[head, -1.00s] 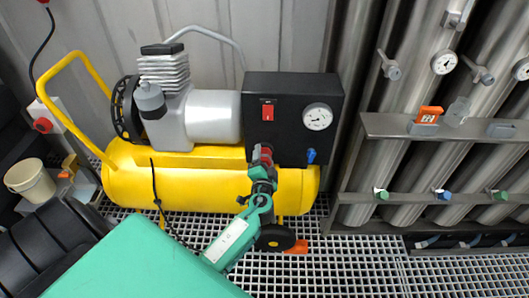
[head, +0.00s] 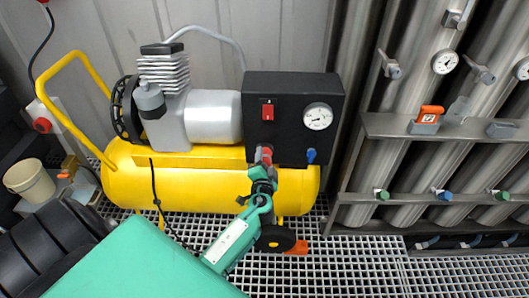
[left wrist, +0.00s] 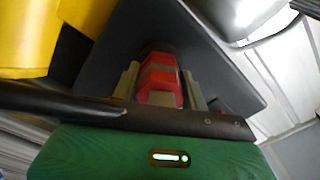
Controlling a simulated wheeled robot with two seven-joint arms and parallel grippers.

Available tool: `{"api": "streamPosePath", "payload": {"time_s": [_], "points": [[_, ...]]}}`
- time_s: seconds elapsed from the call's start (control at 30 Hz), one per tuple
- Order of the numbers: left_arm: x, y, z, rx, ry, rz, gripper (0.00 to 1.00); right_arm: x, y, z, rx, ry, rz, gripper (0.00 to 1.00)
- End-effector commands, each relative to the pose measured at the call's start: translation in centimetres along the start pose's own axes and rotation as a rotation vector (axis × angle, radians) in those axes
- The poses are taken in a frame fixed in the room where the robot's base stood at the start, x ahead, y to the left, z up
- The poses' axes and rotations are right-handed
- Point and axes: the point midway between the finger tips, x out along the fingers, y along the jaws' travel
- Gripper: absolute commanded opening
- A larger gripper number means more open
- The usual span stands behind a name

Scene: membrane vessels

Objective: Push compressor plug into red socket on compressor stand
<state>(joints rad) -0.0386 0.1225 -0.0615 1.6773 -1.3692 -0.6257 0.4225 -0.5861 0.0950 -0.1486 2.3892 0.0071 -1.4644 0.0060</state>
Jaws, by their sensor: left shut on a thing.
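My left gripper (head: 262,168) is at the lower edge of the compressor's black panel (head: 285,100), shut on a red part (head: 264,155). In the left wrist view, this red part (left wrist: 159,80) with a grey band sits between the jaws, against the dark panel. I cannot tell whether it is a plug or how it meets the panel. A red round socket (head: 42,125) is on a white box at the far left, behind the yellow handle. A black cable (head: 155,185) hangs over the yellow tank (head: 200,187). No loose plug is clearly visible. My right gripper is not in view.
A blue fitting (head: 311,156) sits on the panel close right of my gripper. A beige bucket (head: 30,181) stands at the left. Steel vessels with a shelf (head: 390,126) stand at the right. Grating floor is clear at lower right.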

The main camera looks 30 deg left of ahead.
Motion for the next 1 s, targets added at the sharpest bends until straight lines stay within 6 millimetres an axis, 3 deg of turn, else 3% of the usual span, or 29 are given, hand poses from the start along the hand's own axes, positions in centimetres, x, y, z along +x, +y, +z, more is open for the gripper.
{"api": "streamPosePath", "payload": {"time_s": [1.0], "points": [[-4.1, 0.1, 0.0, -0.001, 0.000, 0.000, 0.08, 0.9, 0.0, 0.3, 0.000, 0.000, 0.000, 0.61]]}}
